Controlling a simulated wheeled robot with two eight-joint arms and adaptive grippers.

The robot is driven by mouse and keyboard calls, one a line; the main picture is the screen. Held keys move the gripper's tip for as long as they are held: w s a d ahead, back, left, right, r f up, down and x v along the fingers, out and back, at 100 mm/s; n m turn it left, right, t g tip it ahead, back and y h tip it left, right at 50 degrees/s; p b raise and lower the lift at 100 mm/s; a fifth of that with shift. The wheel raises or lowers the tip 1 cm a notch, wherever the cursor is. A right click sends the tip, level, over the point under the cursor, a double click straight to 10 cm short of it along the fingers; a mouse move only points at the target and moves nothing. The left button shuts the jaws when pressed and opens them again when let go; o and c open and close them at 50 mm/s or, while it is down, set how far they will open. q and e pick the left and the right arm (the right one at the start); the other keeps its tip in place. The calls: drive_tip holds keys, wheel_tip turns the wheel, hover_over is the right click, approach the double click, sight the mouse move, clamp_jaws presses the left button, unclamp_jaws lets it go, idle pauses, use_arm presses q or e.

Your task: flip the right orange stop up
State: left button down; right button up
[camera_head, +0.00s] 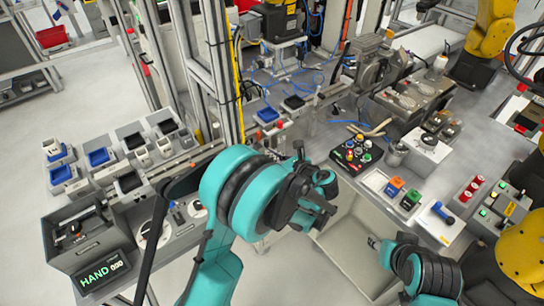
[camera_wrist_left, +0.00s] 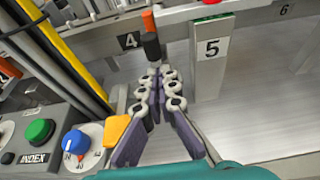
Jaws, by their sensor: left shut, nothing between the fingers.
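In the left wrist view, an orange-tipped stop (camera_wrist_left: 149,20) with a black lower part stands upright beside the number 4 plate. My left gripper (camera_wrist_left: 160,76) is shut and empty, its fingertips just below the black part of this stop. I cannot tell if they touch it. A second orange piece (camera_wrist_left: 117,130) shows at the left, beside the gripper's left finger. I cannot tell if it is also a stop. In the head view my left arm hides the area beneath it. My right gripper (camera_head: 374,242) is at the lower right, small and away from the stops.
A control panel with a green INDEX button (camera_wrist_left: 39,131) and a blue knob (camera_wrist_left: 75,143) sits at the left. The number 5 post (camera_wrist_left: 209,60) stands right of my fingers. A yellow cable and metal frame run along the left. Bare metal surface lies at the right.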

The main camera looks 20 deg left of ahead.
use_arm(q)
drive_tip(key=shift+r, duration=0.25)
use_arm(e)
drive_tip(key=shift+r, duration=0.1)
use_arm(q)
wheel_tip(320, 180, down, 4)
drive_tip(key=b, duration=0.4)
drive_tip(key=shift+w, duration=0.1)
drive_tip(key=p+v, duration=0.3)
drive_tip(key=v, duration=0.7)
use_arm(e)
drive_tip(key=shift+s+d+f, duration=0.2)
drive_tip(key=shift+s+f, duration=0.2)
drive_tip(key=shift+s, duration=0.1)
use_arm(q)
drive_tip(key=s+a+r+n+g+h, duration=0.2)
drive_tip(key=s+a+n+h, duration=0.1)
drive_tip(key=a+n, duration=0.2)
drive_tip(key=s+a+r+n+h, duration=0.1)
drive_tip(key=s+n+h, duration=0.3)
drive_tip(key=s+n, duration=0.5)
drive_tip(key=s+a+r+n+h, duration=0.1)
drive_tip(key=s+n+h, duration=0.3)
drive_tip(key=s+n, duration=0.4)
drive_tip(key=n, duration=0.3)
drive_tip(key=shift+s+a+r+n, duration=0.3)
drive_tip(key=shift+s+r, duration=0.05)
drive_tip(key=shift+s, duration=0.05)
